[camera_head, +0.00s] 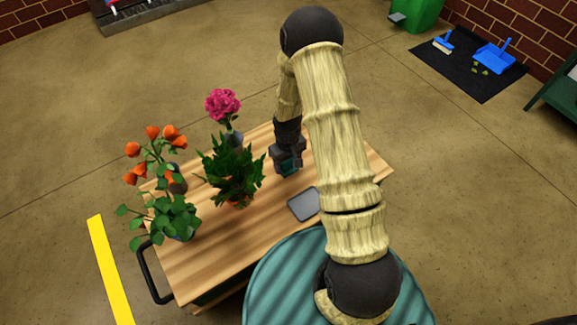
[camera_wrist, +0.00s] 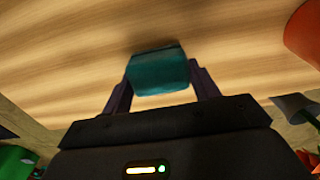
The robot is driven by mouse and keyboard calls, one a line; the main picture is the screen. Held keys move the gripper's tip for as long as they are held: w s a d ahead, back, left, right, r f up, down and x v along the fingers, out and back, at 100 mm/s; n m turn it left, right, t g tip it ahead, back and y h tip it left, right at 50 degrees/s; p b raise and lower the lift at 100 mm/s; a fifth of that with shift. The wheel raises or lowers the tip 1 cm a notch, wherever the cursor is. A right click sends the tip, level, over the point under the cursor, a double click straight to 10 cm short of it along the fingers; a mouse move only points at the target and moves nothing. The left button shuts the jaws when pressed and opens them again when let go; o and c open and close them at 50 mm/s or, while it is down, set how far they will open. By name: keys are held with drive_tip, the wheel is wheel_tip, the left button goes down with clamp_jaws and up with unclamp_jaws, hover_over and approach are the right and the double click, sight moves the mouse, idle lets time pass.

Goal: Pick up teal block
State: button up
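The teal block (camera_wrist: 158,74) sits between the two fingers of my gripper in the wrist view. Both fingertips appear to touch its sides, so the gripper looks shut on it. In the head view my gripper (camera_head: 287,160) points down over the wooden table (camera_head: 215,258), and a bit of teal shows at its fingers. The block is close to the wooden surface; I cannot tell whether it rests on it or hangs just above. Most of the block is hidden by the gripper in the head view.
A leafy green plant (camera_head: 232,170), an orange-flowered plant (camera_head: 167,190) and a pink flower (camera_head: 222,104) stand left of my gripper. A grey tray (camera_head: 304,204) lies in front of it on the table. The wood between the plants and the tray is clear.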

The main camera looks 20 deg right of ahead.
sight(288, 162)
drive_tip(key=c, duration=0.5)
wheel_tip(288, 162, up, 10)
drive_tip(key=p, duration=0.5)
drive_tip(key=o, duration=0.3)
drive_tip(key=shift+c, duration=0.7)
wheel_tip(288, 162, up, 10)
drive_tip(key=w+m+p, duration=0.1)
drive_tip(key=m+p, duration=0.2)
drive_tip(key=p, duration=0.1)
drive_tip(key=shift+w+f+m, duration=0.25)
drive_tip(key=shift+w+m, duration=0.05)
drive_tip(key=shift+w, duration=0.1)
drive_tip(key=shift+d, duration=0.1)
